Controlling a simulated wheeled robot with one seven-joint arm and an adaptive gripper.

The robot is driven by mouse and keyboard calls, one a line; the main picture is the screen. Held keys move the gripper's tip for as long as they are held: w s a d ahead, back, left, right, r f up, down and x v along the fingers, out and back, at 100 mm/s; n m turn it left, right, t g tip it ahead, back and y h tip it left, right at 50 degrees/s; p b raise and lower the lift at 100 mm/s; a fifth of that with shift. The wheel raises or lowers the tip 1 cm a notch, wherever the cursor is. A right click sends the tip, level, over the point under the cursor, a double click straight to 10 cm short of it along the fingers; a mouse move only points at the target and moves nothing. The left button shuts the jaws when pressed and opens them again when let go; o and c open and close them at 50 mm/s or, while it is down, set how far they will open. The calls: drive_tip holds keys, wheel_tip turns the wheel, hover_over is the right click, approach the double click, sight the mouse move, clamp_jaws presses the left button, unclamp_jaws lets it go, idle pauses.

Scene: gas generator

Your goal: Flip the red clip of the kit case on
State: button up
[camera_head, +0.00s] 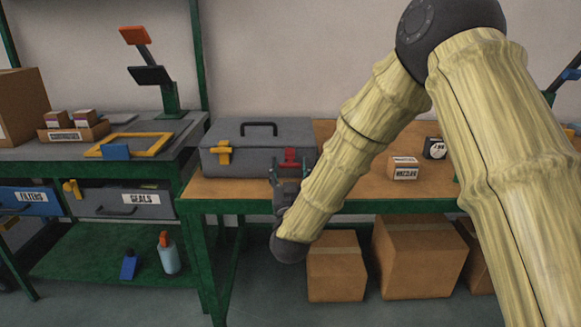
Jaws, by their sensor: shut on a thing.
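The grey kit case (255,136) is closed and stands on the wooden top of the green bench, with its dark handle on the lid. A yellow clip (223,152) is on the left of its front. The red clip (291,156) is on the right of its front. My gripper (288,168) is in front of the case's right side, its fingers at the red clip and shut on it. The fingers and wrist hide the clip's lower part, so its exact angle is hard to tell.
A small labelled box (404,168) and a dark round-faced item (434,148) stand right of the case, beyond my arm. Cardboard boxes (336,268) are under the bench. A grey workbench with a yellow frame (130,145) stands left.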

sight(290, 150)
drive_tip(key=shift+w+r+g+p, duration=0.1)
drive_tip(key=shift+r+g+p, duration=0.9)
drive_tip(key=shift+p, duration=1.4)
drive_tip(key=g+p, duration=0.1)
drive_tip(key=p, duration=0.2)
drive_tip(key=r+g+p, duration=0.1)
drive_tip(key=g+p, duration=0.1)
drive_tip(key=p, duration=0.1)
drive_tip(key=w+r+g+p, duration=0.1)
drive_tip(key=p, duration=0.2)
drive_tip(key=shift+p, duration=0.4)
drive_tip(key=g+p, duration=0.1)
drive_tip(key=p, duration=0.2)
drive_tip(key=w+r+g+p, duration=0.1)
drive_tip(key=g+p, duration=0.1)
drive_tip(key=p, duration=0.2)
drive_tip(key=g+p, duration=0.1)
drive_tip(key=p, duration=0.3)
drive_tip(key=shift+w+r+g, duration=0.15)
drive_tip(key=shift+w+g, duration=0.15)
drive_tip(key=shift+g, duration=0.1)
drive_tip(key=shift+w+g+p, duration=0.15)
drive_tip(key=shift+g+p, duration=0.15)
drive_tip(key=shift+p, duration=0.3)
drive_tip(key=o, duration=1.1)
drive_tip(key=shift+f, duration=0.2)
drive_tip(key=shift+r, duration=0.1)
